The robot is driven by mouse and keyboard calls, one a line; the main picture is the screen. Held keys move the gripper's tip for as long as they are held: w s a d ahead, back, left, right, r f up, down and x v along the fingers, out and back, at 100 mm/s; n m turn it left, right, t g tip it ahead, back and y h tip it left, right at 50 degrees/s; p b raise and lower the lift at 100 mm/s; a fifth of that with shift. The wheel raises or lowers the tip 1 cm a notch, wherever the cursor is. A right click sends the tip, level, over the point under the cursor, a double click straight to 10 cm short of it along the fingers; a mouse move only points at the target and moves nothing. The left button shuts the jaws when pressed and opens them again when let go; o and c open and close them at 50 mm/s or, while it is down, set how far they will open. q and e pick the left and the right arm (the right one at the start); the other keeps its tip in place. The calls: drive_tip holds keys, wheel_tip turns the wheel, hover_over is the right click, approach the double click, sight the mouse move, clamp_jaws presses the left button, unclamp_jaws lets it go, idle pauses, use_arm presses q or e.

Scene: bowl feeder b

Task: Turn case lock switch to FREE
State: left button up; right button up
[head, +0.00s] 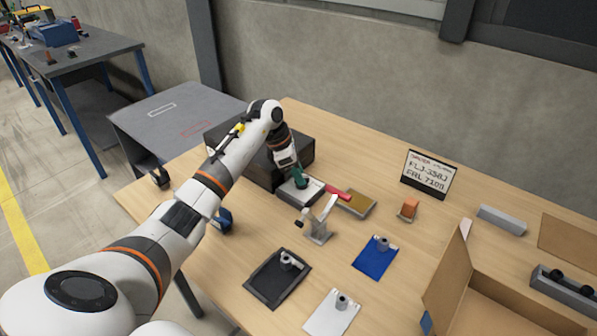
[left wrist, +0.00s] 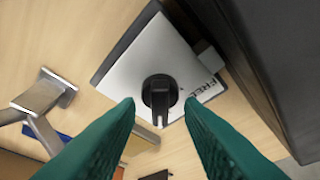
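The lock switch is a round black knob (left wrist: 160,90) with a raised bar, on a light grey plate (left wrist: 135,58). The word FREE (left wrist: 207,87) is printed right of the knob. The knob's bar points toward the bottom of the left wrist view, not at that word. The plate also shows in the head view (head: 292,199), in front of a dark box. My left gripper (left wrist: 160,101) has teal fingers, open, one on each side of the knob with gaps between. In the head view the left gripper (head: 301,180) is over the plate and hides the knob. My right gripper is not in view.
The dark box (head: 262,172) stands close behind the plate. A metal toggle clamp (head: 318,231) with a red handle (head: 337,193) is close in front.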

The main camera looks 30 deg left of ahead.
use_arm(q)
drive_tip(key=shift+w+f, duration=0.1)
drive_tip(key=shift+f, duration=0.2)
clamp_jaws()
